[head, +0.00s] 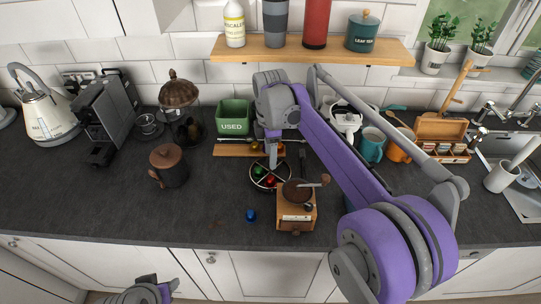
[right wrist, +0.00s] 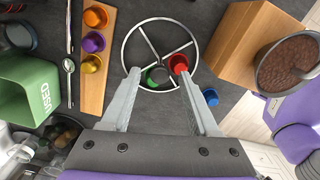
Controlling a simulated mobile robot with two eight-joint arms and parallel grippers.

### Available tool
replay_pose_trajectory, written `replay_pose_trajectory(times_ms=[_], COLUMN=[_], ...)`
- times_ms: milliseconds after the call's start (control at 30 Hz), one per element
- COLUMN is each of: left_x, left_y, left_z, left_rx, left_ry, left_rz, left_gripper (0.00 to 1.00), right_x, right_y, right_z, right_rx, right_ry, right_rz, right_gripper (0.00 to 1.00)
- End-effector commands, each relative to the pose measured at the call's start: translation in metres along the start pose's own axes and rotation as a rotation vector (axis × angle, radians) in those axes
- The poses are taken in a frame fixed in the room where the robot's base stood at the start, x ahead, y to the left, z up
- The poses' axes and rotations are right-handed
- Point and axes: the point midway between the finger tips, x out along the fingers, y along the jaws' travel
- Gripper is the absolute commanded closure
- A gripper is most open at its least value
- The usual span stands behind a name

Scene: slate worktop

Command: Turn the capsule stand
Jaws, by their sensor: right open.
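The capsule stand (head: 256,184) is a round wire ring with crossing spokes on the worktop, holding a green and a red capsule. In the right wrist view its ring (right wrist: 125,45) lies just beyond my right gripper (right wrist: 158,76), whose fingers are apart and empty. The green capsule (right wrist: 158,75) shows between the fingertips, and the red capsule (right wrist: 179,64) is by the right fingertip. In the head view my right gripper (head: 273,161) points down over the stand and hides part of it. My left gripper (head: 150,291) is low at the bottom edge; its fingers are unclear.
A wooden coffee grinder (head: 296,212) stands close at the stand's front right. A blue capsule (head: 251,215) lies in front. Behind are a wooden board (head: 228,150) with capsules and a green USED bin (head: 235,116).

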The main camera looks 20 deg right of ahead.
Motion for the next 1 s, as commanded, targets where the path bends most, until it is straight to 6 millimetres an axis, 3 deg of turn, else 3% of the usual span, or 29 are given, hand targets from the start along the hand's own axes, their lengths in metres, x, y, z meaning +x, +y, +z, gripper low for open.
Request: replay_pose_trajectory(times_ms=[367,733,1000], left_x=[0.0003,0.0003,0.0003], left_y=[0.0,0.0,0.0], left_z=[0.0003,0.0003,0.0003], left_rx=[0.0,0.0,0.0], left_ry=[0.0,0.0,0.0], left_rz=[0.0,0.0,0.0], left_gripper=[0.5,0.5,0.5], right_x=[0.0079,0.0076,0.0075], right_y=[0.0001,0.0001,0.0001], right_z=[0.0001,0.0,0.0], right_rx=[0.001,0.001,0.003], right_ry=[0.0,0.0,0.0], right_rz=[0.001,0.001,0.001], right_gripper=[0.39,1.0,1.0])
